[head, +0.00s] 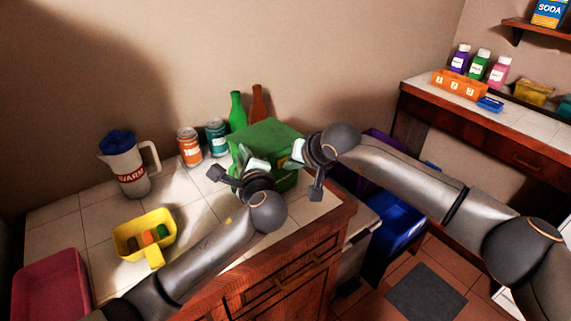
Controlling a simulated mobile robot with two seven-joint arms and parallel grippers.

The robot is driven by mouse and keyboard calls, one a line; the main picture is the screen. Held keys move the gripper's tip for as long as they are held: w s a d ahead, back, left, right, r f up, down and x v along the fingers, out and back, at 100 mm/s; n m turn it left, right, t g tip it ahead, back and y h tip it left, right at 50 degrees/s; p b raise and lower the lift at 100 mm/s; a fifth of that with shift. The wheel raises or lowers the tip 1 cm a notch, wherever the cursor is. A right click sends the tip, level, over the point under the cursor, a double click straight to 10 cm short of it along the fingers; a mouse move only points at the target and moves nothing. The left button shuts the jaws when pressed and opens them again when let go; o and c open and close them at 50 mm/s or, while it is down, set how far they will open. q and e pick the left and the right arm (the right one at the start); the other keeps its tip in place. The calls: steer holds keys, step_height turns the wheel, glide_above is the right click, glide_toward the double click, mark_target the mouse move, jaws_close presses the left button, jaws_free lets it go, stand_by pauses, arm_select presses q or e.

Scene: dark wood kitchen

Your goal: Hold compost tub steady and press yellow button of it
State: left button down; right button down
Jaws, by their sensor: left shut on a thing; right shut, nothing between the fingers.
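The compost tub is a green box (268,134) with a green lid, on the tiled counter near its right end. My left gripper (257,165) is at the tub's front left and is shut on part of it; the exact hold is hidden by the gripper. My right gripper (296,151) is shut and empty, with its fingertips close to the tub's right front side. I cannot tell whether they touch it. The yellow button does not show clearly; the grippers cover much of the tub's front.
Orange (190,147) and teal (216,137) cans stand left of the tub, with green (237,111) and brown (257,105) bottles behind. A jug (127,167), a yellow container (129,240) and a red bin (48,287) are further left. A blue bin (396,226) stands below, right.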

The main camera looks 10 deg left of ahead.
arm_select(q)
steer(key=shift+s+d+f, duration=0.15)
steer(key=shift+d+f, duration=0.15)
steer(key=shift+f, duration=0.5)
arm_select(e)
steer(key=shift+a+r, duration=0.15)
steer(key=shift+a, duration=0.1)
arm_select(q)
steer(key=shift+a, duration=0.15)
arm_select(e)
steer(key=shift+s+d, duration=0.75)
steer(key=shift+d, duration=0.15)
steer(key=shift+s+d+f, duration=0.2)
steer(key=shift+s+d, duration=1.45)
steer(key=shift+d, duration=0.25)
arm_select(q)
steer(key=c, duration=0.8)
jaws_free()
arm_select(e)
steer(key=shift+w, duration=0.1)
arm_select(q)
steer(key=shift+o, duration=0.2)
steer(key=shift+r, duration=0.1)
